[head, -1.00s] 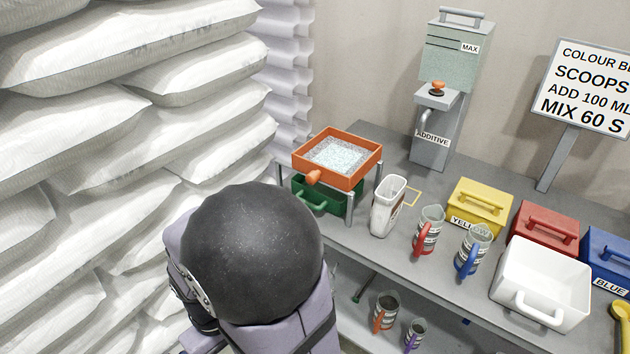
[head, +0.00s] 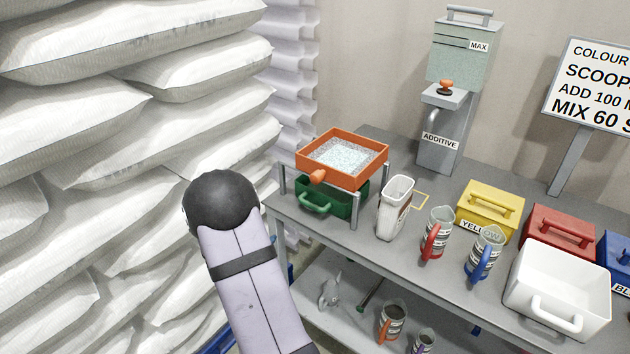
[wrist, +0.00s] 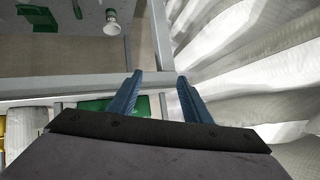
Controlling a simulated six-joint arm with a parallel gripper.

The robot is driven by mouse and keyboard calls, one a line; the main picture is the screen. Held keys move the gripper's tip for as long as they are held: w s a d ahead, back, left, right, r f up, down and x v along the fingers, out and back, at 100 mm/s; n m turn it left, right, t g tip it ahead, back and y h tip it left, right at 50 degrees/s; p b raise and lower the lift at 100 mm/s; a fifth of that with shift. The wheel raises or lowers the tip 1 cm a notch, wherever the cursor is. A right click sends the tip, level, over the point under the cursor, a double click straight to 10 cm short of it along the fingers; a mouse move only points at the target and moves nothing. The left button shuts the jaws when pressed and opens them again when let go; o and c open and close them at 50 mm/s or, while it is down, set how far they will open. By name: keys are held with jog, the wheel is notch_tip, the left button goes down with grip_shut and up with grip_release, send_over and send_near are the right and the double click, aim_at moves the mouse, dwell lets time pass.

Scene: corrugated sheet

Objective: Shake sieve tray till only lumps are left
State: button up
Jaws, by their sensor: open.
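The orange sieve tray (head: 371,170) sits on a metal stand at the back left of the bench in the head view. Pale granular material lies in it, and its orange handle (head: 317,177) points to the front left. A green bin (head: 345,204) with a handle stands under it. My gripper (wrist: 158,88) shows in the wrist view with its two blue fingers apart and nothing between them. In the head view my arm is left of the bench, and the gripper itself is hidden. I cannot tell how far it is from the tray.
Stacked white sacks (head: 90,150) fill the left side. On the bench (head: 400,255) are a white jug (head: 395,208), two measuring jugs, a yellow box (head: 488,212), a red box (head: 560,230) and a white tub (head: 558,285). The grey additive dispenser (head: 460,70) stands behind.

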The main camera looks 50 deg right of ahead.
jog(key=s+d+r+m+g+h, duration=0.25)
jog(key=d+r+h, duration=0.2)
jog(key=r, duration=0.25)
jog(key=m+g+h, duration=0.2)
jog(key=g+h, duration=0.1)
jog(key=h, duration=0.1)
send_near(314, 180)
jog(key=d, duration=0.3)
jog(key=shift+t, duration=0.25)
jog(key=shift+d+r+p, duration=0.1)
jog(key=shift+d+p, duration=0.8)
jog(key=shift+d, duration=2.95)
